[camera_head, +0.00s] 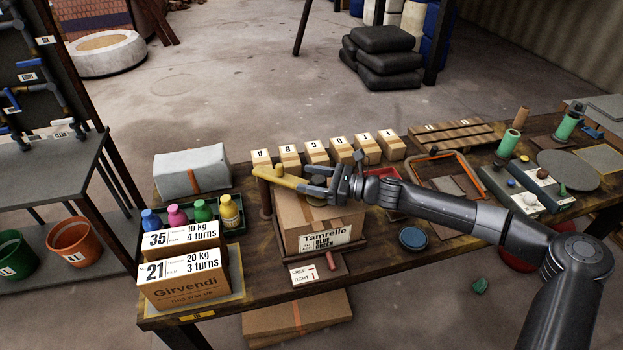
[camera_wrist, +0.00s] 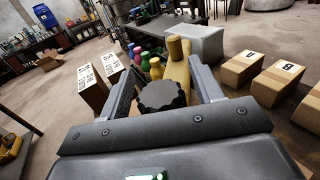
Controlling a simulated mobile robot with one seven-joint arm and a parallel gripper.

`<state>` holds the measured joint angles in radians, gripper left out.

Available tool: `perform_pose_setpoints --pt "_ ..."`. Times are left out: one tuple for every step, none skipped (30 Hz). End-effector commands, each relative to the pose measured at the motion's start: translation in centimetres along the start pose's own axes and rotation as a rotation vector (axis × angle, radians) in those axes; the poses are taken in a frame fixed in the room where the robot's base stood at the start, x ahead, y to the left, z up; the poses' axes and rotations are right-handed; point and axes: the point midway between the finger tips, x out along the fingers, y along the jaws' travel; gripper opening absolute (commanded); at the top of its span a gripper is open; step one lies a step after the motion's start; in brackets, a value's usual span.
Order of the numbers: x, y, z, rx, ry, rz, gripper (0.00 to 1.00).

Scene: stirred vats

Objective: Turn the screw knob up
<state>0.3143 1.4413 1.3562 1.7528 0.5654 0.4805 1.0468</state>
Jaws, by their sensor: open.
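The dark, ribbed screw knob (camera_wrist: 163,95) sits between the two fingers of my gripper (camera_wrist: 163,70) in the wrist view. My gripper is open, with one finger on each side of the knob; I cannot tell whether either touches it. A yellow bar (camera_wrist: 178,72) runs away beyond the knob to an upright brown post. In the head view my gripper (camera_head: 318,183) reaches in from the right over a cardboard box (camera_head: 300,222) labelled Tamrelle Blue, at the end of the yellow bar (camera_head: 283,179). The knob is mostly hidden there by the fingers.
A card (camera_head: 303,274) reading "free" and "tight 1" lies at the bench front. Two labelled cartons (camera_head: 187,287) and a tray of coloured bottles (camera_head: 231,212) stand left. A row of small lettered boxes (camera_head: 315,152) stands behind. A blue round lid (camera_head: 413,238) lies right.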

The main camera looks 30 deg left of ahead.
Motion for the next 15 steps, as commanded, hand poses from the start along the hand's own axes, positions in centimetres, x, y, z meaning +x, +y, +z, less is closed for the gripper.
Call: perform_pose_setpoints --pt "0.07 0.0 0.0 0.0 0.0 0.0 0.59" --pt "0.08 -0.01 0.0 0.0 0.0 0.0 0.59" --pt "0.08 -0.01 0.01 0.0 0.0 0.0 0.59" --pt "0.07 -0.01 0.01 0.0 0.0 0.0 0.59" --pt "0.07 -0.01 0.01 0.0 0.0 0.0 0.59" --pt "0.06 -0.01 0.01 0.0 0.0 0.0 0.59" --pt "0.06 -0.01 0.01 0.0 0.0 0.0 0.58" --pt "0.05 -0.01 0.01 0.0 0.0 0.0 0.56" --pt "0.05 -0.01 0.02 0.0 0.0 0.0 0.53" --pt "0.05 -0.01 0.02 0.0 0.0 0.0 0.5" --pt "0.05 -0.01 0.02 0.0 0.0 0.0 0.48" --pt "0.05 -0.01 0.02 0.0 0.0 0.0 0.45" --pt "0.04 -0.01 0.02 0.0 0.0 0.0 0.42" --pt "0.04 -0.01 0.02 0.0 0.0 0.0 0.4" --pt "0.04 -0.01 0.02 0.0 0.0 0.0 0.36"
